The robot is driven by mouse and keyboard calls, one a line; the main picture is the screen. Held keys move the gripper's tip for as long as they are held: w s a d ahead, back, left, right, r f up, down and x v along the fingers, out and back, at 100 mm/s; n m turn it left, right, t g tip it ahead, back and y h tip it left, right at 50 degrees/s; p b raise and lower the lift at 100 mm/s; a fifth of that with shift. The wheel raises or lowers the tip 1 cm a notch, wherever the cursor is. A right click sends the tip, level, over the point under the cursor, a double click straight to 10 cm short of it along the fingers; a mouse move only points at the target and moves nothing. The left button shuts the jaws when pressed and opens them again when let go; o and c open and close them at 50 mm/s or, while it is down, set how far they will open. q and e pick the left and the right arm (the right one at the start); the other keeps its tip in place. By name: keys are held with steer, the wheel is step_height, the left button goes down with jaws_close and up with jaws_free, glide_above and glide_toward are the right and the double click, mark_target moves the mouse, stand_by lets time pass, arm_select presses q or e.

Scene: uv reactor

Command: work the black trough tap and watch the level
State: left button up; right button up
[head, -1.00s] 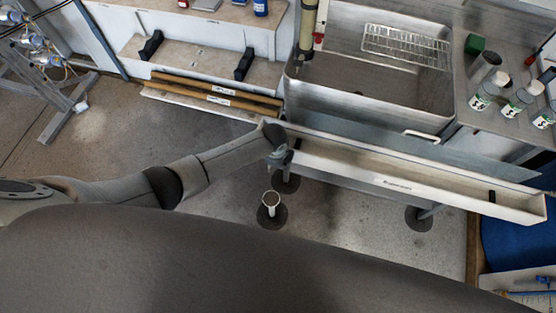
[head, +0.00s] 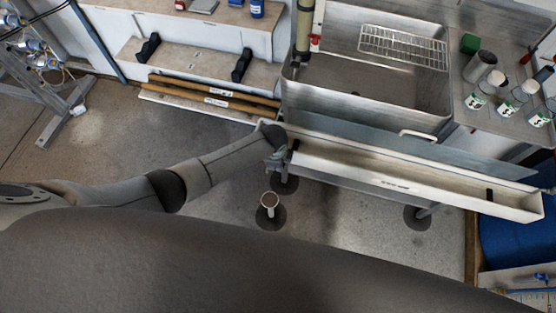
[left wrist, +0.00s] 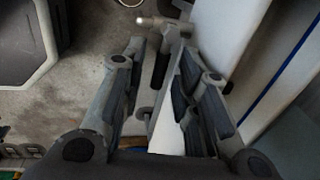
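The long cream trough (head: 400,180) runs from centre to lower right in the head view, below the sink. At its left end is a small black tap handle (head: 294,145). My left gripper (head: 279,160) is beside that end. In the left wrist view my left gripper (left wrist: 160,58) has its fingers spread. A dark upright lever (left wrist: 162,68) with a pale, rod-like top shows between the fingertips; I cannot tell whether they touch it. A small black piece (head: 489,195) sits in the trough near its right end. The water level cannot be made out. My right gripper is not in view.
A metal sink (head: 385,85) with a wire rack (head: 403,47) stands behind the trough. Several white-capped bottles are on the right counter. A round-based pipe stub (head: 269,205) stands on the floor below my left gripper. Wooden poles (head: 215,92) lie at the back.

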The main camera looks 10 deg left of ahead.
arm_select(q)
steer(key=shift+w, duration=0.1)
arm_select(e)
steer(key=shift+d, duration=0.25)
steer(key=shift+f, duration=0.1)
